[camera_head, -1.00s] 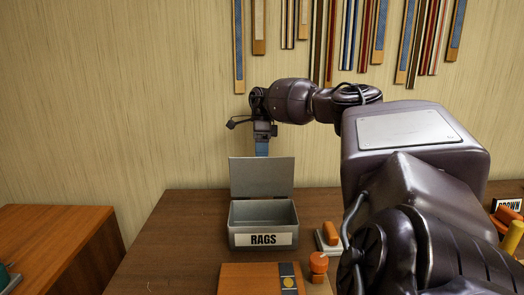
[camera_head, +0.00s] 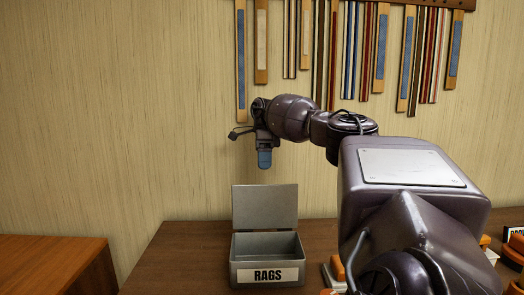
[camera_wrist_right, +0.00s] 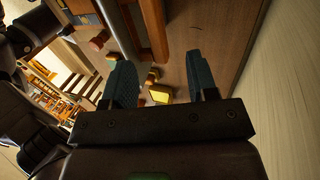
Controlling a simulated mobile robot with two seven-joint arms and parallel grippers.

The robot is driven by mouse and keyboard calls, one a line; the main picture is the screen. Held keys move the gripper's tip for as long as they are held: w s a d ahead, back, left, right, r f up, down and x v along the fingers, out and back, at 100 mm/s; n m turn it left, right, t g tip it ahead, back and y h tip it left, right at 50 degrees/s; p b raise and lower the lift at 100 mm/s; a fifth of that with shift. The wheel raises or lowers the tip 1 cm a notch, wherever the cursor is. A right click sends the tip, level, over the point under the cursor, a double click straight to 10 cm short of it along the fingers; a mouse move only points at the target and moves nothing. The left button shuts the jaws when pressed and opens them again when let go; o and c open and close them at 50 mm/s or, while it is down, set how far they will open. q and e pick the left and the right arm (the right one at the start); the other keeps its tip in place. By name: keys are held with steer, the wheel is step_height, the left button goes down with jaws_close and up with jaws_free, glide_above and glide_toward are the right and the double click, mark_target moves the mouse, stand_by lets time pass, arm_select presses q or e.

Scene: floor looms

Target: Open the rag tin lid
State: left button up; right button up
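The rag tin (camera_head: 266,276) is a grey metal box with a RAGS label, standing on the brown wooden bench top. Its lid (camera_head: 264,207) is open and stands up at the back edge, and the tin's inside looks empty. My right gripper (camera_head: 264,158) hangs above the lid, apart from it, with its blue fingers pointing down. In the right wrist view my right gripper (camera_wrist_right: 161,80) has its two fingers spread, with nothing held between them. My left gripper is not in view.
Behind is a wall with hanging coloured strips (camera_head: 350,50). A second wooden surface (camera_head: 50,265) lies at the left. Orange-topped things (camera_head: 338,268) sit right of the tin, partly behind my arm. The bench left of the tin is clear.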

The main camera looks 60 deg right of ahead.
steer(key=shift+p+v, duration=0.4)
steer(key=shift+v, duration=2.1)
steer(key=shift+s+a+r, duration=0.1)
steer(key=shift+s+a, duration=0.05)
steer(key=shift+s, duration=0.05)
